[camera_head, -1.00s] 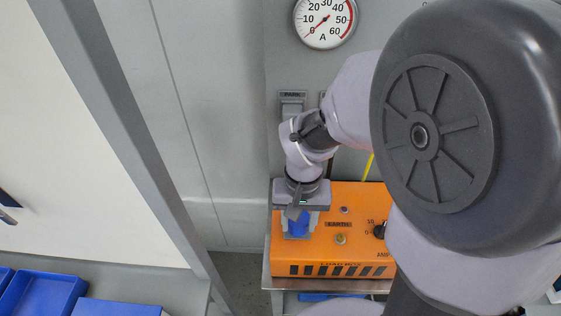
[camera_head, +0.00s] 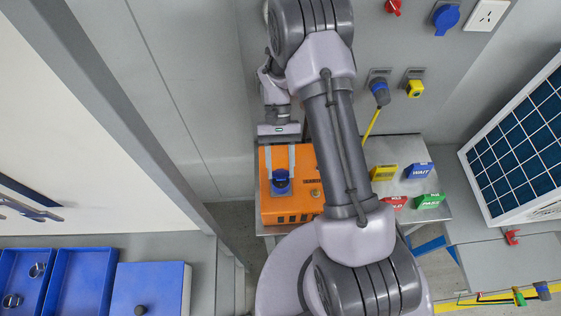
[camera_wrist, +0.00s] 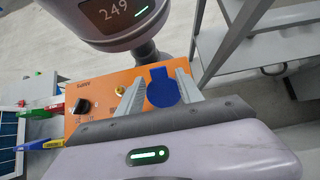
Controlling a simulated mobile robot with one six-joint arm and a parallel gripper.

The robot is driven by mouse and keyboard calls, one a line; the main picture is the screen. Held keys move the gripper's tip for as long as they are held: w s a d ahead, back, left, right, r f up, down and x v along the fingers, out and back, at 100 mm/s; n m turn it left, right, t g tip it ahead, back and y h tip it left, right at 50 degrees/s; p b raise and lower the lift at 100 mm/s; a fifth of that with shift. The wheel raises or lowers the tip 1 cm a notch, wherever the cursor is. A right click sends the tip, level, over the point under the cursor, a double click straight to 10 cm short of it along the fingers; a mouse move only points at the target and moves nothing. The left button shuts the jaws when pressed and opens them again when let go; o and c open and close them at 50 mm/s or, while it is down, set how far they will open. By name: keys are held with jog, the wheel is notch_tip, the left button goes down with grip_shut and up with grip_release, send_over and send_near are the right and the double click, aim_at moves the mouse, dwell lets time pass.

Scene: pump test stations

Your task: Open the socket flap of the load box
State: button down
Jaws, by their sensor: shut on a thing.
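The orange load box (camera_head: 306,157) stands on a metal shelf, and it also shows in the wrist view (camera_wrist: 100,82). Its round blue socket flap (camera_head: 281,182) is on the box's left part. In the wrist view the flap (camera_wrist: 161,90) lies between my two pale fingers. My gripper (camera_head: 281,168) reaches down over the box from the wall side and is shut on the flap, one finger at each side. Whether the flap is lifted from its socket I cannot tell. My arm hides the right part of the box in the head view.
A yellow cable (camera_head: 371,126) hangs from a wall plug. A solar panel (camera_head: 518,135) is at the right. Blue bins (camera_head: 82,283) are at the lower left.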

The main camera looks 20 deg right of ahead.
jog(key=shift+w+r+g+p, duration=0.1)
jog(key=shift+w+g+p, duration=0.15)
jog(key=shift+g+p, duration=0.15)
jog(key=shift+d, duration=0.1)
jog(key=c, duration=0.8)
grip_release()
jog(key=shift+o, duration=0.2)
